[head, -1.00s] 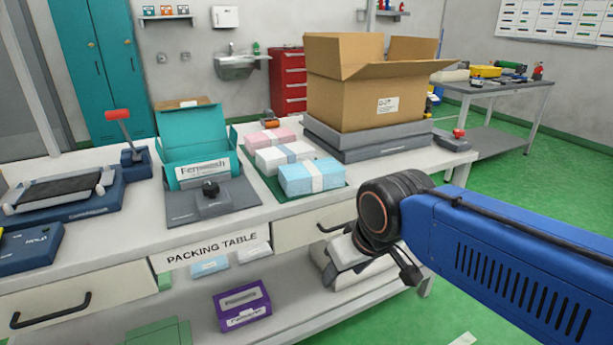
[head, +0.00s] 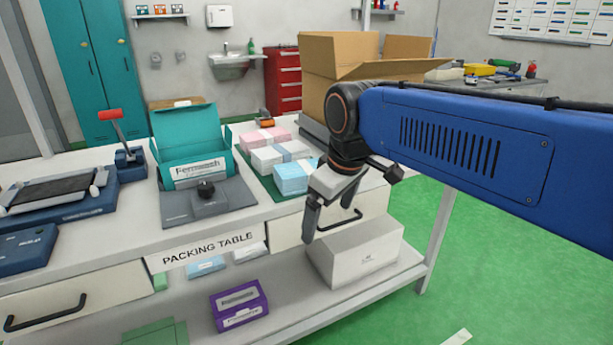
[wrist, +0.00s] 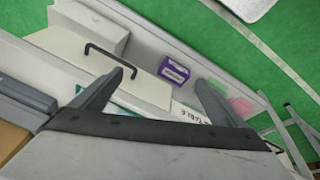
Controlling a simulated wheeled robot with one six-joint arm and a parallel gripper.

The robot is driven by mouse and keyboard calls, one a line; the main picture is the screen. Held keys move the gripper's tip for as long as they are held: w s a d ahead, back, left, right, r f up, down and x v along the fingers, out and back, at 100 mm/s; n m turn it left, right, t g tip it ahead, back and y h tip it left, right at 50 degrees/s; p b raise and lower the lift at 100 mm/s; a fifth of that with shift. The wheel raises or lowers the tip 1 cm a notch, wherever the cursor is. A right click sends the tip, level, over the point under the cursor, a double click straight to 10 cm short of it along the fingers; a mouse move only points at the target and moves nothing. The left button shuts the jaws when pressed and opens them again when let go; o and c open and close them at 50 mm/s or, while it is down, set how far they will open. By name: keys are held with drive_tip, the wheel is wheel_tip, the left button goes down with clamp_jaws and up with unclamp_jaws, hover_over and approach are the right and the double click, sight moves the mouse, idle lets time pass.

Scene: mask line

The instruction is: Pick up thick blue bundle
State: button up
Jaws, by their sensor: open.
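The thick blue bundle (head: 293,179) is a light blue stack with a pale band. It lies on the packing table at the front of a row of bundles on a green mat. My arm hides its right part in the head view. My gripper (head: 332,222) is open and empty, pointing down in front of the table edge, to the right of the blue bundle and nearer the camera. In the wrist view, my gripper (wrist: 165,80) shows two spread dark fingers with nothing between them. I cannot make out the blue bundle there.
A pink bundle (head: 258,138) and a white bundle (head: 276,157) lie behind the blue one. A teal box (head: 190,140) stands left, a large cardboard box (head: 330,62) behind. Drawer handles (head: 340,219) stick out below the tabletop. A white box (head: 358,255) and purple box (head: 240,305) sit on the lower shelf.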

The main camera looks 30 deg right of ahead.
drive_tip(key=w+d+r+n+g, duration=0.2)
drive_tip(key=w+r+n, duration=0.4)
drive_tip(key=w+r, duration=0.45)
wheel_tip(320, 180, up, 6)
drive_tip(key=n+g, duration=0.2)
drive_tip(key=n, duration=0.4)
hover_over(307, 167)
drive_tip(key=f, duration=1.2)
drive_tip(key=shift+w, duration=0.4)
drive_tip(key=shift+s+f, duration=0.15)
drive_tip(key=shift+f, duration=1.15)
drive_tip(key=shift+s+f, duration=0.1)
drive_tip(key=shift+f, duration=1.2)
drive_tip(key=c, duration=1.2)
